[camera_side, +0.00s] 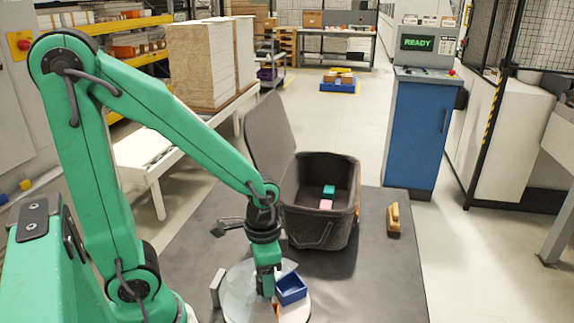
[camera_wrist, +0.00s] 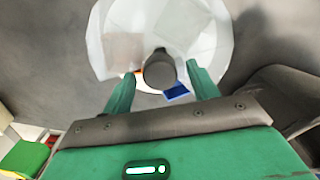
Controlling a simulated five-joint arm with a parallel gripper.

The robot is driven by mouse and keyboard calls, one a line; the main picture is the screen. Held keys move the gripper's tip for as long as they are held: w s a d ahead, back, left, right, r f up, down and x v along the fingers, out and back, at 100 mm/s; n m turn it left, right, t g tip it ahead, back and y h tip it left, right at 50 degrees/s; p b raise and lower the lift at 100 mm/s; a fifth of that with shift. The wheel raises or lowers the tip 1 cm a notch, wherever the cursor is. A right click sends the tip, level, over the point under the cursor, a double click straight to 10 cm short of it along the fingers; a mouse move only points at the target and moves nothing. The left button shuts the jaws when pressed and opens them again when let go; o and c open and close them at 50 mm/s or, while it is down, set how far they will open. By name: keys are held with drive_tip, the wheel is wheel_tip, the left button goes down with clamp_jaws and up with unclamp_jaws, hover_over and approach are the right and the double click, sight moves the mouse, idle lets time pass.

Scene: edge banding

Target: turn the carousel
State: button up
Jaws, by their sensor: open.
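The carousel (camera_side: 238,293) is a round white turntable at the bottom of the side view, with pale, partly see-through covering on it. It also shows in the wrist view (camera_wrist: 142,18). A small open blue box (camera_side: 291,289) sits on its right side and shows in the wrist view (camera_wrist: 176,92). A dark round knob (camera_wrist: 159,72) stands near the carousel's edge in the wrist view. My gripper (camera_wrist: 162,68) is open, pointing down over the carousel, with a green finger on each side of the knob. Gaps show between knob and fingers; I cannot tell their height relation.
A black bin (camera_side: 340,170) with its lid (camera_side: 268,128) raised stands behind the carousel and holds a teal block (camera_side: 329,190) and a pink block (camera_side: 326,204). A wooden-handled tool (camera_side: 393,219) lies to its right. The dark table (camera_side: 390,275) is clear at front right.

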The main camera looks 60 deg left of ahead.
clamp_jaws()
drive_tip(key=shift+m, duration=0.4)
drive_tip(key=m, duration=0.7)
idle(0.4)
drive_tip(key=shift+m, duration=0.3)
unclamp_jaws()
